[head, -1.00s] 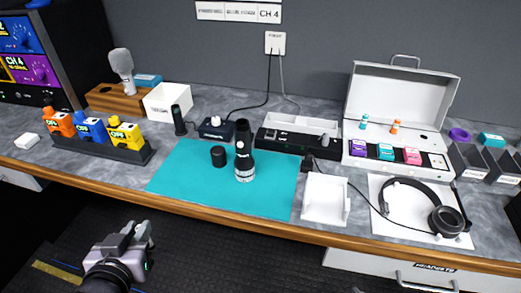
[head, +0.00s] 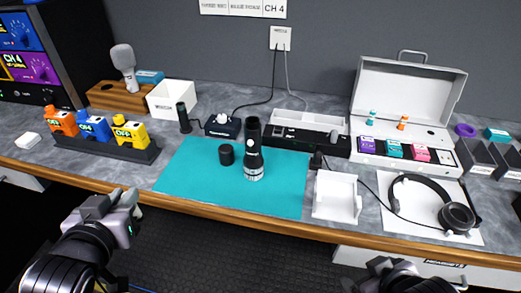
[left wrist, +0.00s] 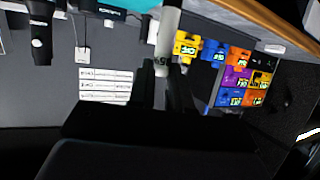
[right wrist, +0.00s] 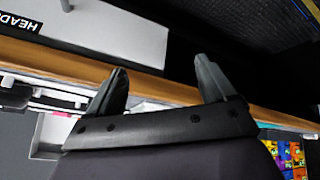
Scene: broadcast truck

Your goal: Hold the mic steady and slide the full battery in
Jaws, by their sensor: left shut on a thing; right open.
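The black mic (head: 254,155) stands upright on the teal mat (head: 190,165), its top end open; its dark body also shows in the left wrist view (left wrist: 40,32). A small black cap (head: 226,155) sits to its left. My left gripper (head: 130,204) is in front of the counter edge, left of the mat, shut on a pale cylinder (left wrist: 168,35) that looks like a battery.
A black dock (head: 283,138) holds a pale cylinder (head: 333,136). A white tray (head: 337,211) stands right of the mat. A headset (head: 455,217) lies further right. A rack (head: 110,146) with orange, blue and yellow packs stands left. The mat's front is clear.

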